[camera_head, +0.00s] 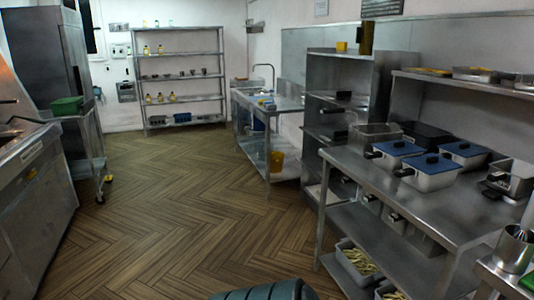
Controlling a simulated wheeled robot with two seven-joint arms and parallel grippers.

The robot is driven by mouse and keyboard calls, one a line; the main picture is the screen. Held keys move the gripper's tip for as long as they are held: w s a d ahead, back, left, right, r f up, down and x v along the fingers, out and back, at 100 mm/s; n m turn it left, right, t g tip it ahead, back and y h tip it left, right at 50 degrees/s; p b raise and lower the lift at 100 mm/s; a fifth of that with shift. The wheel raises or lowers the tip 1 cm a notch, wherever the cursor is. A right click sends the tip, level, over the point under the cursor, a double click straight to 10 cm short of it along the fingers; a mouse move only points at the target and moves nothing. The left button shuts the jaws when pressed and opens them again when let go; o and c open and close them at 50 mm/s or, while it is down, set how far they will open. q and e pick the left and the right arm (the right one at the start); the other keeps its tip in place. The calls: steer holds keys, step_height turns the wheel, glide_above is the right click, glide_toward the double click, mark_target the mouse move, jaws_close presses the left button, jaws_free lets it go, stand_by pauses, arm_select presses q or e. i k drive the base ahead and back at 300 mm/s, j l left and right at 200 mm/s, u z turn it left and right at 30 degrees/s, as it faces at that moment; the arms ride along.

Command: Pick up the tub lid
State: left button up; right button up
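Several steel tubs with dark blue lids stand on the steel table (345,158) at the right. One blue lid (397,148) is on the tub at the left of the group. Another blue lid (433,163) is on the nearest tub (431,182), and a third blue lid (465,149) is behind it to the right. All three lie flat on their tubs. Black handles stick out from the tubs toward the left. I cannot tell which lid the task means. Neither of my grippers is in view.
An open tub (512,177) stands at the table's right. Fries baskets (357,262) sit low beneath the table. A steel shelf unit (355,75) stands behind it. A trolley with a green box (67,106) is at the left. The wooden floor (175,220) between is clear.

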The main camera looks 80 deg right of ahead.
mark_target(399, 148)
steer(key=z, duration=3.2)
steer(key=i+l, duration=0.45)
steer(key=l, duration=0.15)
steer(key=i+l, duration=0.4)
steer(key=l, duration=0.15)
steer(key=i, duration=0.5)
